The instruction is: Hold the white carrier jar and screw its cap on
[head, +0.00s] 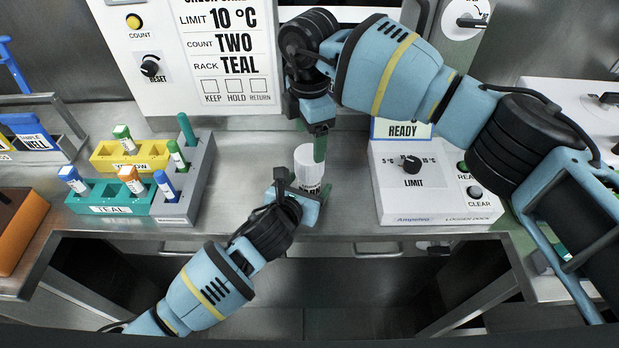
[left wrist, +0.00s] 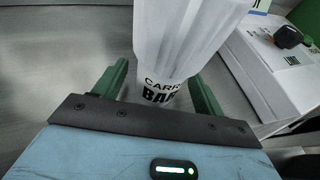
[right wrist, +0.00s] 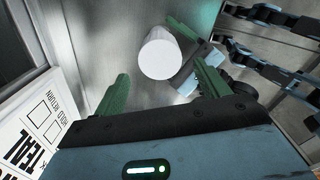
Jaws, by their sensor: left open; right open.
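The white carrier jar (head: 309,172) stands upright on the steel bench in the head view, with dark lettering low on its side. In the left wrist view the jar (left wrist: 165,84) stands between the fingers of my open left gripper (left wrist: 155,80). A white ribbed cap (left wrist: 185,30) sits on top of it; I cannot tell how tightly. My left gripper (head: 301,186) reaches in low from the front. My right gripper (head: 318,145) points down above the jar, open and empty. In the right wrist view the cap's round top (right wrist: 160,58) lies ahead between its fingers.
A rack with a teal block (head: 110,209), a yellow block (head: 131,164) and capped tubes stands left of the jar. A white logger dock (head: 432,205) stands to the right. A sign panel (head: 225,50) rises behind. Bare bench lies on both sides of the jar.

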